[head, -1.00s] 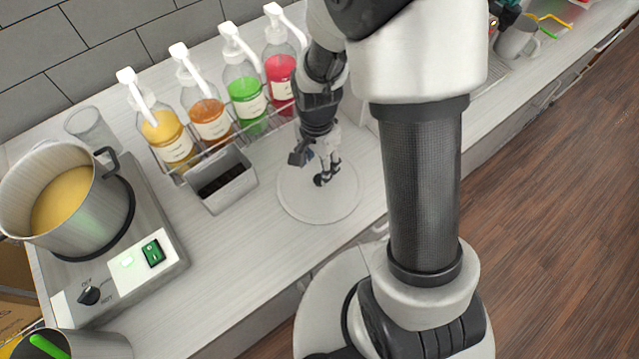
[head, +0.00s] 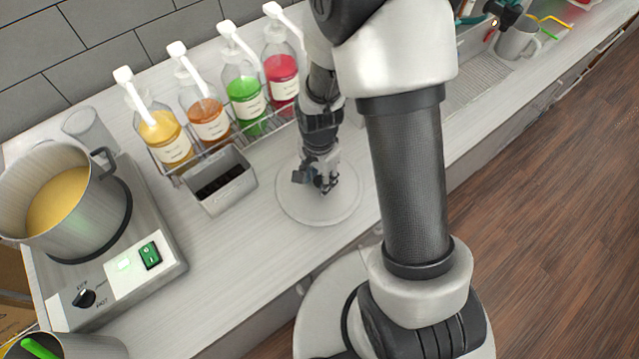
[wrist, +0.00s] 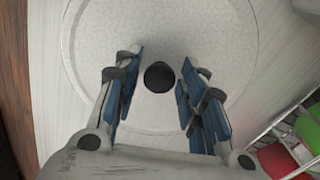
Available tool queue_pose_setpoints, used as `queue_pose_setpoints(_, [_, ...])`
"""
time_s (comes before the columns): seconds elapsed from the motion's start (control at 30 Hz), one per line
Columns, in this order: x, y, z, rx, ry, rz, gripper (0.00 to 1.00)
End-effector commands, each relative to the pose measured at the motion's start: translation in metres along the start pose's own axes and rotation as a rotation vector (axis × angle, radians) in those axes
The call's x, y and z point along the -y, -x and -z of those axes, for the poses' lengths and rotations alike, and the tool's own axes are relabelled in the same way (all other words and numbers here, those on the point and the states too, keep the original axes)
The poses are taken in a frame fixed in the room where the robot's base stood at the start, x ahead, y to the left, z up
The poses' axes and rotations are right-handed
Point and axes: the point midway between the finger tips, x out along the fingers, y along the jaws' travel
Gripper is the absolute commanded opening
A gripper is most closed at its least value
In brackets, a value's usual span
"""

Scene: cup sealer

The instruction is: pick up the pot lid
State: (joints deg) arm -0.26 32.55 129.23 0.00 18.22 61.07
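The pot lid (head: 337,212) lies flat on the counter in the head view, a round pale disc with a rim. In the wrist view the lid (wrist: 215,30) fills much of the picture, and its round black knob (wrist: 159,77) is near the middle. My gripper (head: 322,184) is over the lid and points down at it. In the wrist view my gripper (wrist: 157,85) is open, with blue-padded fingers left and right of the knob and gaps on both sides. The knob is hidden behind my gripper in the head view.
A small grey bin (head: 222,184) and a rack of pump bottles (head: 245,105) stand just behind and left of the lid. A pot (head: 55,195) with yellow content sits on a hot plate (head: 150,285) at left. The counter's front edge is close to the lid.

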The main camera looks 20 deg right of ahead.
Motion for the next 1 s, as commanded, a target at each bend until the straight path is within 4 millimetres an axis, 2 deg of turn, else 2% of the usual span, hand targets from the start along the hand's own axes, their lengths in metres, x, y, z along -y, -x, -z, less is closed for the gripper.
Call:
queue_pose_setpoints(0.07, [0.0,0.0,0.0,0.0,0.0,0.0,0.3])
queue_pose_setpoints(0.5, [0.0,0.0,0.0,0.0,0.0,0.0,0.01])
queue_pose_setpoints(0.83, [0.0,0.003,0.0,0.0,0.0,0.001,0.0])
queue_pose_setpoints(1.0, [0.001,0.017,0.001,-0.002,0.0,0.004,0.0])
